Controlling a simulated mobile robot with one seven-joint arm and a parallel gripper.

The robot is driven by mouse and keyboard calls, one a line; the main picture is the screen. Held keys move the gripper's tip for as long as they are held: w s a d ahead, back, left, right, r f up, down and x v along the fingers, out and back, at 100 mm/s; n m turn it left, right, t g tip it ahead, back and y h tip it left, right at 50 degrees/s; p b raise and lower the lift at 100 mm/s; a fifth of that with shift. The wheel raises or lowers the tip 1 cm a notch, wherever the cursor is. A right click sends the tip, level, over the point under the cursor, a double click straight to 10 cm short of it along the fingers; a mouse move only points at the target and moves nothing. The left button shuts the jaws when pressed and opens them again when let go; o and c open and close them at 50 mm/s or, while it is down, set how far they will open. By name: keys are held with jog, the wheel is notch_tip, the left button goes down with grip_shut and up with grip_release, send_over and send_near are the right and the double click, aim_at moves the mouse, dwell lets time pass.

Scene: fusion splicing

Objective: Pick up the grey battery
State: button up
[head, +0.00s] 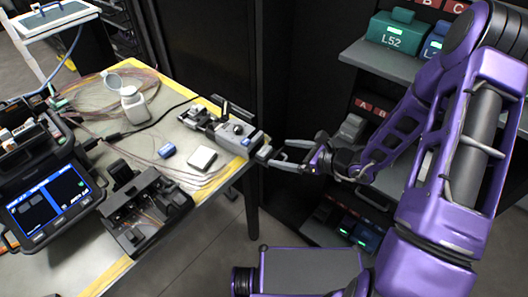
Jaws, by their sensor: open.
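A grey block with a raised top (352,127) sits on the middle shelf of the dark rack, partly behind my arm. It looks like the grey battery, but it is small and I cannot be sure. My gripper (279,154) is open and empty, its fingers pointing left toward the table's right edge. It appears left of the grey block and beside the end of a grey device (238,134) on the table. I cannot tell whether the fingers touch that device.
A teal L52 case (396,36) and a blue case (434,45) stand on the upper shelf. The table holds a pale square block (202,158), a small blue block (167,150), a white bottle (134,106), black equipment (143,207) and a screen unit (50,207).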

aim_at(264, 150)
jog(key=shift+x, duration=3.15)
jog(key=shift+s, duration=0.1)
jog(key=shift+c, duration=0.2)
jog(key=c, duration=1.5)
jog(key=shift+o, duration=0.2)
jog(key=shift+r, duration=0.1)
